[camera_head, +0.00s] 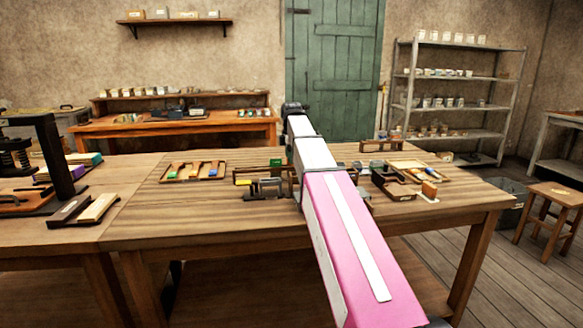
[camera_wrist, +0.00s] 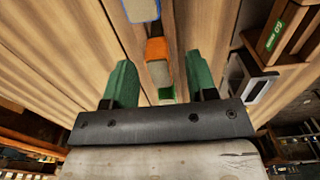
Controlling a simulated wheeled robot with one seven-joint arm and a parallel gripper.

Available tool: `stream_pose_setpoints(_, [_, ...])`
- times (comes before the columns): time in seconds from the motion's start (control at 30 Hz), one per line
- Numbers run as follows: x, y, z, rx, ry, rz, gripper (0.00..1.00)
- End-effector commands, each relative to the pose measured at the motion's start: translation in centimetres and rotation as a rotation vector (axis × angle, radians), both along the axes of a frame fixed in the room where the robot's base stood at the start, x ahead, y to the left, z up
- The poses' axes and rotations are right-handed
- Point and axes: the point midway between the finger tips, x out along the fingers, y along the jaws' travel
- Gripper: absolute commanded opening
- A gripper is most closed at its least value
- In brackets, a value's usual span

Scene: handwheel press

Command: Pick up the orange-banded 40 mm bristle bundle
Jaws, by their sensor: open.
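The orange-banded bristle bundle (camera_wrist: 157,48) shows in the wrist view, with an orange band and a pale beige end below it. My gripper (camera_wrist: 159,62) is open, its two green fingers apart, and the bundle appears between and just beyond the fingertips. I see no contact, and the height gap cannot be told. A blue-banded piece (camera_wrist: 143,9) is above it in the picture and a green piece (camera_wrist: 167,93) below. In the head view my pink and white arm reaches over the table and hides my gripper. I cannot make out this bundle there for sure.
On the table (camera_head: 150,230), a tray (camera_head: 165,180) of coloured pieces lies left of my arm. Dark fixtures (camera_head: 262,188) stand close to the arm, and wooden holders (camera_head: 395,185) are to its right. In the wrist view, a green-labelled box (camera_wrist: 272,38) sits at the right.

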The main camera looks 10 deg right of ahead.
Motion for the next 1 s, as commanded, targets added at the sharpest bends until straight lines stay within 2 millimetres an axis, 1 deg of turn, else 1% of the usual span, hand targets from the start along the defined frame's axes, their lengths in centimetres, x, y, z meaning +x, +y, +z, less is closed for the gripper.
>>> stream_pose_setpoints(0.03, [-0.1, 0.0, -0.7, 0.0, 0.001, 0.0, 0.52])
stream_pose_setpoints(0.1, [0.0, 0.0, -1.2, 0.0, 0.001, 0.001, 0.52])
stream_pose_setpoints(0.3, [0.0, 0.0, -1.2, 0.0, 0.0, 0.001, 0.52])
stream_pose_setpoints(0.33, [0.0, 0.0, -1.2, 0.0, 0.0, 0.001, 0.46])
stream_pose_setpoints(0.37, [0.0, 0.0, -1.2, 0.0, 0.0, 0.001, 0.36])
stream_pose_setpoints(0.4, [0.0, 0.0, -1.2, 0.0, 0.0, 0.001, 0.23])
stream_pose_setpoints(0.47, [0.0, 0.0, -1.2, 0.0, 0.0, 0.001, 0.03])
stream_pose_setpoints(0.5, [0.0, 0.0, -1.2, 0.0, 0.001, 0.0, 0.0])
stream_pose_setpoints(0.73, [0.0, 0.0, -1.2, 0.0, 0.001, 0.0, 0.0])
stream_pose_setpoints(0.83, [0.0, 0.0, -0.8, 0.0, 0.0, 0.0, 0.0])
stream_pose_setpoints(0.93, [0.1, 0.0, 0.2, 0.0, -0.002, 0.0, 0.0])
stream_pose_setpoints(1.0, [0.1, 0.0, 1.3, 0.0, -0.002, 0.0, 0.0])
